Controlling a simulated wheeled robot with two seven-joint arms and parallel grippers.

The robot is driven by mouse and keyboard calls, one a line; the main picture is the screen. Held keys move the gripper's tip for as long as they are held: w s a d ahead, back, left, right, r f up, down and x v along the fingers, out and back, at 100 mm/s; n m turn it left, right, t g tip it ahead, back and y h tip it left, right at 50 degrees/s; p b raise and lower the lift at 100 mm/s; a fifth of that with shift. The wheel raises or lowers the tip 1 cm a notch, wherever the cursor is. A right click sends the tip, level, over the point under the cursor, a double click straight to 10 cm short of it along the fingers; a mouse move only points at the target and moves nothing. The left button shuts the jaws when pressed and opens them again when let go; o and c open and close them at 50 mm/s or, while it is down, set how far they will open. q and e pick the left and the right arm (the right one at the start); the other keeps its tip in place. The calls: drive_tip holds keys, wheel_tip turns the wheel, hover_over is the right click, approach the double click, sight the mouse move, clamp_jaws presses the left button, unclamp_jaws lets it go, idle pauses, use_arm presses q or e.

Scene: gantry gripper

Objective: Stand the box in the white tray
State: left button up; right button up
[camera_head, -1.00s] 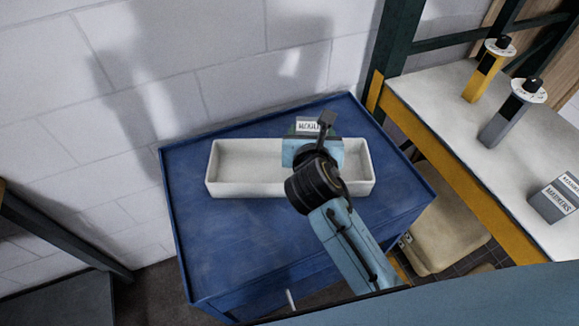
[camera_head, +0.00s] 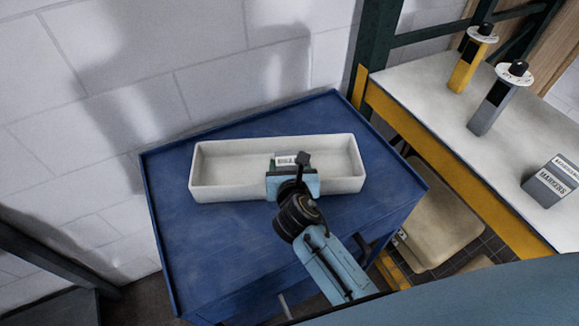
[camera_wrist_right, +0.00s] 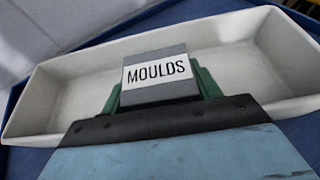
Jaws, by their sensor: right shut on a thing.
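The white tray (camera_head: 225,168) is a long open trough on the blue cabinet top. My right gripper (camera_head: 285,168) is over the tray's right half, at its near wall. It is shut on a grey box with a white label reading MOULDS (camera_head: 287,159). In the right wrist view the box (camera_wrist_right: 158,97) sits between the green fingers of my right gripper (camera_wrist_right: 160,88), with the tray (camera_wrist_right: 85,90) around and behind it. The box's lower part is hidden, so I cannot tell whether it touches the tray floor. My left gripper is not in view.
The blue cabinet top (camera_head: 210,245) has a raised rim and bare room in front of the tray. A white-topped bench (camera_head: 430,80) at the right holds a yellow post (camera_head: 467,68), a grey post (camera_head: 490,108) and a grey MARKERS box (camera_head: 550,183). A block wall stands behind.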

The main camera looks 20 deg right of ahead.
drive_tip(key=o, duration=1.2)
drive_tip(key=shift+c, duration=0.2)
drive_tip(key=shift+r, duration=0.15)
drive_tip(key=p+v, duration=0.2)
drive_tip(key=v, duration=1)
